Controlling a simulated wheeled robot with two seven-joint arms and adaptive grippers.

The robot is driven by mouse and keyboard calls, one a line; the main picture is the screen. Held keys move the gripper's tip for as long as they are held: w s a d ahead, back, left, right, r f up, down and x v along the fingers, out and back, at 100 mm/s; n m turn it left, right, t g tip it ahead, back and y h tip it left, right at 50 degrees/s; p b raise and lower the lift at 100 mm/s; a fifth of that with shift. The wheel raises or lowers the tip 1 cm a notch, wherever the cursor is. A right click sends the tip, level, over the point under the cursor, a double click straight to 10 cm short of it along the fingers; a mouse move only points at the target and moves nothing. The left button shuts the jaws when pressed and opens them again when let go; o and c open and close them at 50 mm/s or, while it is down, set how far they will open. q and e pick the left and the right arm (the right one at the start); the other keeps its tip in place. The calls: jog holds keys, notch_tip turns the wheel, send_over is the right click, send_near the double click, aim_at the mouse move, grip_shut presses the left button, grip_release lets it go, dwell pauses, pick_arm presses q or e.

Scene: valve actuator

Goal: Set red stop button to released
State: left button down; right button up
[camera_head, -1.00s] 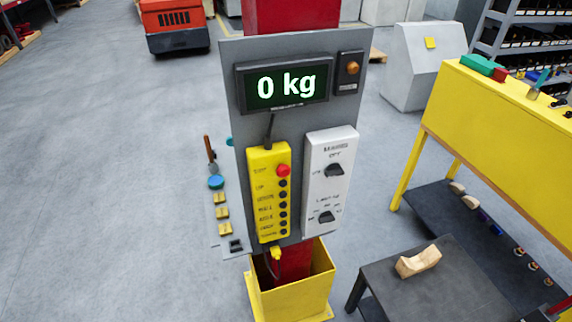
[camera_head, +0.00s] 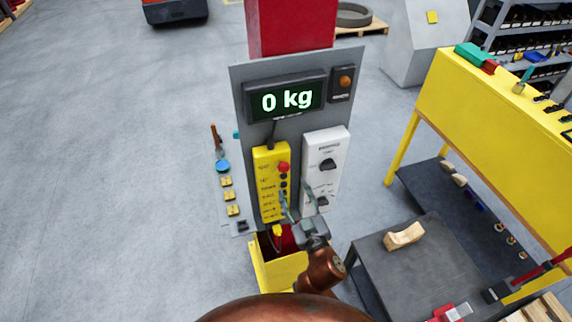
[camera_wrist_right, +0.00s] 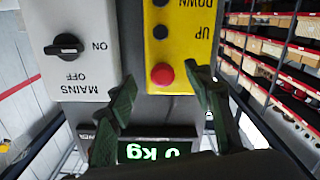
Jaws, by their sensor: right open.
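The red stop button (camera_head: 283,167) is a round red knob at the top of the yellow control pendant (camera_head: 266,160) on the grey panel. In the right wrist view the red button (camera_wrist_right: 162,74) shows upside down, at the end of the yellow pendant (camera_wrist_right: 180,40). My right gripper (camera_head: 298,207) is in front of the panel, below the button, near the pendant's right edge. In the right wrist view its two fingers (camera_wrist_right: 165,85) are apart, with the button seen between them and nothing held. Whether a finger touches the panel cannot be told. My left gripper is not in view.
A white switch box (camera_head: 325,160) sits right of the pendant. A display (camera_head: 284,100) reading 0 kg is above. A yellow bench (camera_head: 500,110) and a dark table (camera_head: 430,260) with a wooden block (camera_head: 404,236) stand to the right. Open floor lies left.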

aim_at(285, 170)
jog(key=w+a, duration=0.1)
jog(key=w, duration=0.1)
jog(key=w+r+p, duration=0.1)
jog(key=w, duration=0.1)
jog(key=w+a+r+p, duration=0.1)
jog(key=w, duration=0.2)
jog(key=shift+a, duration=0.3)
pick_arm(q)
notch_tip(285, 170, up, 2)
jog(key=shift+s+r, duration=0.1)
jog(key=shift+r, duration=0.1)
pick_arm(e)
jog(key=shift+c, duration=0.2)
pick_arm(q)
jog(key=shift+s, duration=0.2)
pick_arm(e)
grip_shut()
